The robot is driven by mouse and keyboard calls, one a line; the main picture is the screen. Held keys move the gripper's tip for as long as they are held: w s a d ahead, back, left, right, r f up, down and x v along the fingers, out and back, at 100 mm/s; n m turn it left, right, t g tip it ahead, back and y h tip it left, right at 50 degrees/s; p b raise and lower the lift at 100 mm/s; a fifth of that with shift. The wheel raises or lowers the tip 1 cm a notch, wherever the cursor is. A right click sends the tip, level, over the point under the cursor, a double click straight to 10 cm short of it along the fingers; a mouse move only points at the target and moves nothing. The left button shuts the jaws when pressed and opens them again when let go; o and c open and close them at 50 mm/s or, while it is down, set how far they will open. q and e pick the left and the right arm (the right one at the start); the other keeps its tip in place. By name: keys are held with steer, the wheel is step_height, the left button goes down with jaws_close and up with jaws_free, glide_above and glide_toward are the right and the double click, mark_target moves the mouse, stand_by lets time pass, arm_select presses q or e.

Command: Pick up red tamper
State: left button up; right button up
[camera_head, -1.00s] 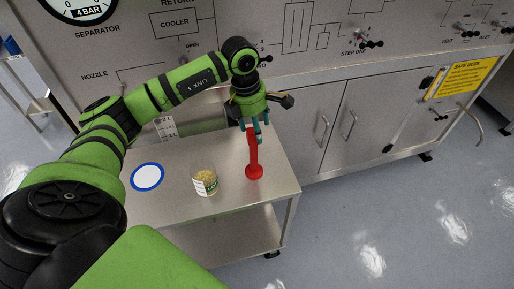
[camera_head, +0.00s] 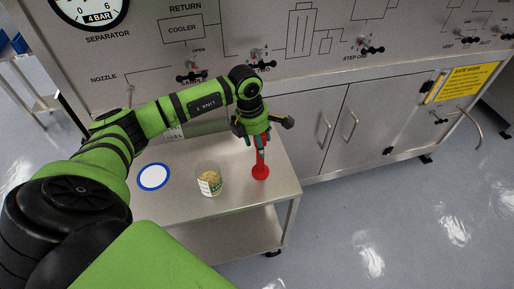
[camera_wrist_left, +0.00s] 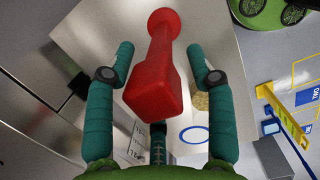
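The red tamper (camera_head: 261,170) stands upright on its round base at the right part of the steel cart top. In the left wrist view the tamper (camera_wrist_left: 156,80) lies between the two teal fingers, its square-ended handle towards the palm. My left gripper (camera_head: 261,140) comes down over the handle from above. In the wrist view the left gripper (camera_wrist_left: 161,52) is open, with a visible gap between the handle and each finger. Its fingers partly hide the handle in the head view. My right gripper is not in view.
The cart top (camera_head: 235,198) also carries a jar of yellowish grains (camera_head: 209,183) left of the tamper and a blue-rimmed white disc (camera_head: 154,177) further left. A steel cabinet (camera_head: 300,125) with a control panel stands behind. The floor right of the cart is clear.

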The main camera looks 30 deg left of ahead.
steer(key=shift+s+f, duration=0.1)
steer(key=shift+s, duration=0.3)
